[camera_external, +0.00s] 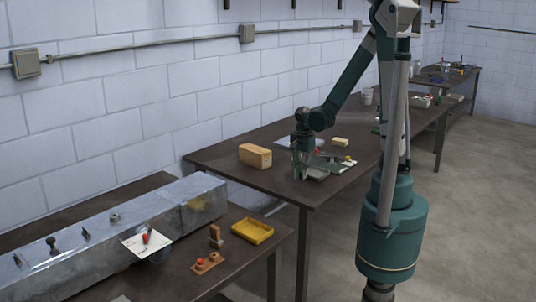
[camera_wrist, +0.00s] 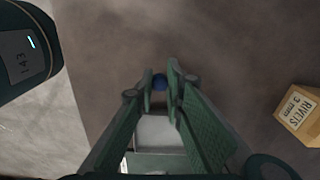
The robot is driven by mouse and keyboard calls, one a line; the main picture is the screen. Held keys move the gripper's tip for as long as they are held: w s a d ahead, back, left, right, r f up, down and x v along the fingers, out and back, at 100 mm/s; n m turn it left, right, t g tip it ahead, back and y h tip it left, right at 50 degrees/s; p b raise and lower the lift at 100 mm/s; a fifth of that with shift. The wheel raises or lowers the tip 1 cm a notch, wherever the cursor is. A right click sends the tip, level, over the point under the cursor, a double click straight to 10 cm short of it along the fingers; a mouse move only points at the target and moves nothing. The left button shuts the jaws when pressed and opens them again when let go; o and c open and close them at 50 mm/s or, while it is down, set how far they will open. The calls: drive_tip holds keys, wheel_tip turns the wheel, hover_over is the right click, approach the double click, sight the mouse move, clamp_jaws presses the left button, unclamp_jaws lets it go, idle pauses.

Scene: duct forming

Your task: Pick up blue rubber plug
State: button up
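In the external view my gripper (camera_external: 304,176) points down at the near part of the far workbench. The plug cannot be made out there. Whether it touches the bench is unclear.
A wooden rivets box (camera_external: 255,156) stands left of my gripper; it also shows in the wrist view (camera_wrist: 302,115).

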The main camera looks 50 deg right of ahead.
drive_tip(key=shift+r+p, duration=0.6)
drive_tip(key=shift+r, duration=2.8)
